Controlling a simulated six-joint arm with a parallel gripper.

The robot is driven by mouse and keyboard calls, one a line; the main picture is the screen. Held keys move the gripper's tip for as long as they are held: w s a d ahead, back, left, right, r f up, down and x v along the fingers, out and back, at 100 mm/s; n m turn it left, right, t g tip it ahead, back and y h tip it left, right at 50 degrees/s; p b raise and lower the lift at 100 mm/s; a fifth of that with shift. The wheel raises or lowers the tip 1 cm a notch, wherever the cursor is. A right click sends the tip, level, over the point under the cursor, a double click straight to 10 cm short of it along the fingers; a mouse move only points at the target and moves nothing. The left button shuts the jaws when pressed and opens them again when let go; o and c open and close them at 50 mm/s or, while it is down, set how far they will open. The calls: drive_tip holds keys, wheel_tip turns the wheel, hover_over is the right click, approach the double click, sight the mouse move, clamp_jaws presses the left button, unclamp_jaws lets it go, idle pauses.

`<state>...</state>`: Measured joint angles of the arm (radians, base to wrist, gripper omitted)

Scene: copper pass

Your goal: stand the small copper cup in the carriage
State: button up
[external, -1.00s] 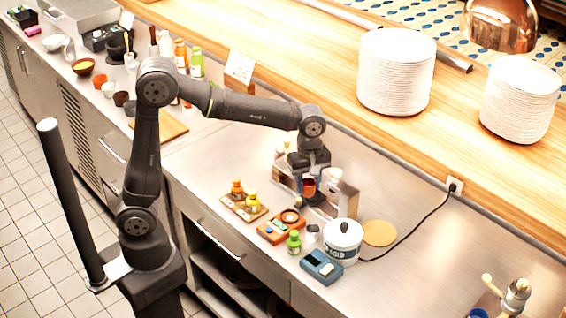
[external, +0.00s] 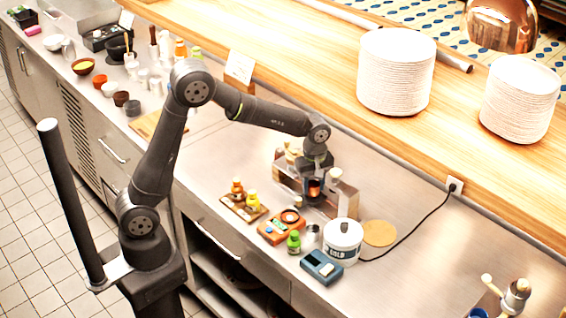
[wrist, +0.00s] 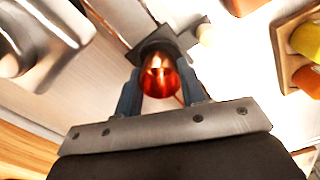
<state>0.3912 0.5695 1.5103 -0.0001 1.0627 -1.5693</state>
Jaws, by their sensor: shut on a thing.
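The small copper cup (wrist: 160,78) is between the two fingers of my gripper (wrist: 161,92), which is shut on it. In the external view the cup (external: 314,187) shows as an orange-copper spot below my wrist, and my gripper (external: 315,178) is over the bench fixture. In the wrist view a dark square piece (wrist: 150,46), which looks like the carriage, lies just beyond and partly behind the cup. I cannot tell whether the cup touches it. The cup's base is hidden.
The fixture's metal end block (external: 342,199) stands close right of the gripper. A wooden tray with small bottles (external: 243,207) is left.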

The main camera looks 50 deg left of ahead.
drive_tip(key=shift+f, duration=0.35)
drive_tip(key=shift+s+f, duration=0.15)
drive_tip(key=shift+f, duration=0.6)
drive_tip(key=o, duration=1)
drive_tip(key=shift+f, duration=0.1)
drive_tip(key=shift+c, duration=0.2)
wheel_tip(320, 180, up, 14)
drive_tip(key=shift+f, duration=0.15)
